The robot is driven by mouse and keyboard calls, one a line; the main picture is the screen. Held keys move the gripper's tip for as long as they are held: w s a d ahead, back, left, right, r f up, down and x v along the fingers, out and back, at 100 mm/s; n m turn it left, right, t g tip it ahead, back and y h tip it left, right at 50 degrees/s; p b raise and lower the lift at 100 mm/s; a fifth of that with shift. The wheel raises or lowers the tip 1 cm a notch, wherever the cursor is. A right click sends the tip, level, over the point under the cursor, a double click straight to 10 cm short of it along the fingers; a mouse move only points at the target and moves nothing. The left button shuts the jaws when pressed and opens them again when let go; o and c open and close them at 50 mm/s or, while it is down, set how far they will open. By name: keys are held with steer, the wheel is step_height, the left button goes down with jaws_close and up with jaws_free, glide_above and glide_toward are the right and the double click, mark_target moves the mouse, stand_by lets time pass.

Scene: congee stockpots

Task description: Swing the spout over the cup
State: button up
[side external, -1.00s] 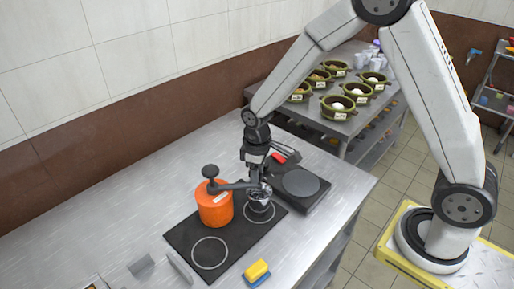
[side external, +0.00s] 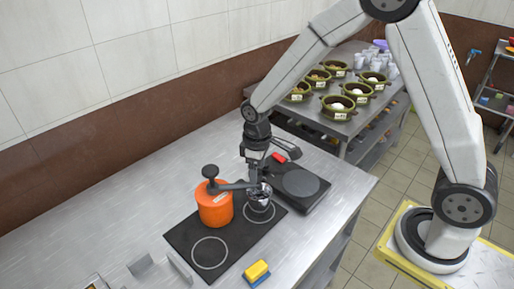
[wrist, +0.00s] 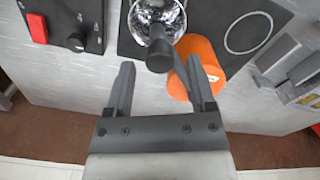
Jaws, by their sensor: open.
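An orange pot (side external: 214,207) stands on the black two-ring hob, with a black knob on top and a dark spout (side external: 232,186) reaching right toward the cup. The shiny metal cup (side external: 260,198) stands at the hob's far-right ring. My gripper (side external: 257,180) is low over the cup, by the spout's end. In the wrist view my gripper (wrist: 160,64) is open, with the dark rounded spout end (wrist: 159,56) between its fingertips and overlapping the cup (wrist: 157,16). The orange pot (wrist: 204,58) is partly behind the right finger. I cannot tell whether either finger touches the spout.
A black hot plate (side external: 301,183) with a red switch stands just right of the hob. A yellow sponge (side external: 257,269) lies near the counter's front edge. Several green bowls (side external: 338,107) stand on a back table. The counter's left part is clear.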

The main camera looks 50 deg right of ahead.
steer(key=shift+r, duration=2.85)
steer(key=s+d+m+t, duration=0.1)
steer(key=s+d+m, duration=0.1)
steer(key=s, duration=0.4)
steer(key=s+d+m+t, duration=0.1)
steer(key=s+d+m, duration=0.1)
steer(key=s, duration=0.4)
steer(key=shift+s+f+m+t, duration=0.15)
steer(key=shift+s+m+t, duration=0.2)
steer(key=shift+m, duration=0.15)
